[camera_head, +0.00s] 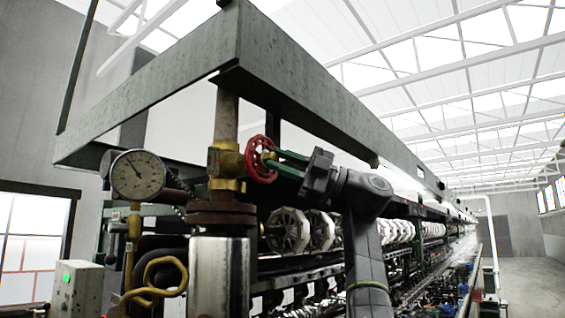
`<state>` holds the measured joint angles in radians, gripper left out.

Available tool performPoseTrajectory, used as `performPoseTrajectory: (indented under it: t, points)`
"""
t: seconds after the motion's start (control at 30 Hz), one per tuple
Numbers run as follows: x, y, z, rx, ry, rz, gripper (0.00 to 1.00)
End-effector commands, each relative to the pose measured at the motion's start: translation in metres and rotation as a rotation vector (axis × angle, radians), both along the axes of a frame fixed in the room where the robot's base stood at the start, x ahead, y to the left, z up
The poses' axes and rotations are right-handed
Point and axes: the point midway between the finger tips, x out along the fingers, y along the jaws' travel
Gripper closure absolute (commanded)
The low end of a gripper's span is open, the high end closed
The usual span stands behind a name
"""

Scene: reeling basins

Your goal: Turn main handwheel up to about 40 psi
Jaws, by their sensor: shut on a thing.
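The red main handwheel (256,149) stands upright on the brass valve body (224,166), on the vertical pipe left of centre. The fingers hide part of the wheel's right side. The round white pressure gauge (138,181) is left of the valve. Its dark needle points to the upper left; the numbers are too small to read.
A grey steel beam frame (290,75) hangs just above the handwheel and gripper. A rusty flange (220,219) and a shiny cylinder (219,280) are below the valve. White reels (287,231) line the machine behind. A box with a green light (78,283) is lower left.

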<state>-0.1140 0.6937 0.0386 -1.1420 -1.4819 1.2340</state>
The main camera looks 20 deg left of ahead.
Motion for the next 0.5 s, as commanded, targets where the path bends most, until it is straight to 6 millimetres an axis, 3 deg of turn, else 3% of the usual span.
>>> performPoseTrajectory:
  t: [0.13,0.17,0.23,0.5]
  points:
    - [0.0008,0.0008,-0.0045,-0.009,-0.003,0.004,0.99]
    - [0.0009,0.0008,-0.0044,-0.008,-0.002,0.004,0.70]
    - [0.0008,0.0008,-0.0040,-0.007,-0.002,0.003,0.57]
    - [0.0003,0.0002,-0.0023,-0.004,-0.001,0.002,0.55]
